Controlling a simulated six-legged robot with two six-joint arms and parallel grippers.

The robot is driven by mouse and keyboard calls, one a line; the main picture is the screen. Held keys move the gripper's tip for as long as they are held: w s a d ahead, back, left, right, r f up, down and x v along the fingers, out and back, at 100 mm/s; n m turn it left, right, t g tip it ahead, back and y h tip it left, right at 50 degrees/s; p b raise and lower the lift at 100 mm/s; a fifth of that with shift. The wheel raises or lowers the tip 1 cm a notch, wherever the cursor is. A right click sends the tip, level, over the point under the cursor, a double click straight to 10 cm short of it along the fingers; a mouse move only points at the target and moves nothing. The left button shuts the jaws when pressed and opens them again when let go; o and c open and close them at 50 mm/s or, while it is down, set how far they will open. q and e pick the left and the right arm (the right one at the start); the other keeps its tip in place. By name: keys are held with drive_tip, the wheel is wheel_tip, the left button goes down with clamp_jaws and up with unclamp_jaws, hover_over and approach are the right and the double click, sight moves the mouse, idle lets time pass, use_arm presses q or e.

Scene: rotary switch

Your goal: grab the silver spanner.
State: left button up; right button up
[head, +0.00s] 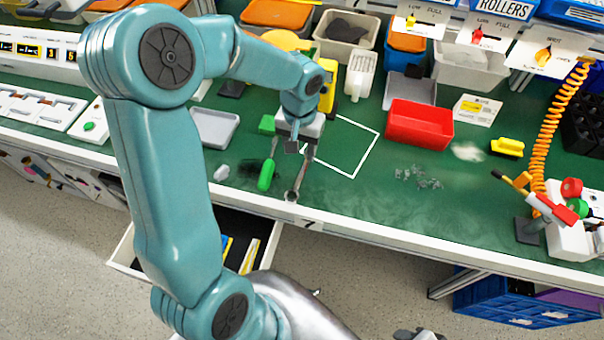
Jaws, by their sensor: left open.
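The silver spanner (298,181) lies on the green bench top near its front edge, with one end close to the white edge strip. My left gripper (300,149) points down over the spanner's far end. Its jaws are open, with a dark fingertip on the left and another on the right. The gripper hides the spanner's far end, and I cannot tell whether it touches the spanner. A small grey part at the bottom edge of the head view may belong to my right gripper, but its jaws cannot be made out.
A green-handled screwdriver (266,176) lies just left of the spanner. A red bin (419,126), a yellow block (507,147) and an orange coiled hose (546,130) stand to the right. An open drawer (262,246) juts out below the bench.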

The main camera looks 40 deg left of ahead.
use_arm(q)
hover_over(300, 175)
drive_tip(key=f, duration=0.5)
drive_tip(key=shift+w, duration=0.3)
drive_tip(key=shift+s+f, duration=0.4)
wheel_tip(300, 175, down, 5)
drive_tip(key=shift+w+r, duration=0.15)
drive_tip(key=shift+r, duration=0.15)
drive_tip(key=c, duration=0.7)
clamp_jaws()
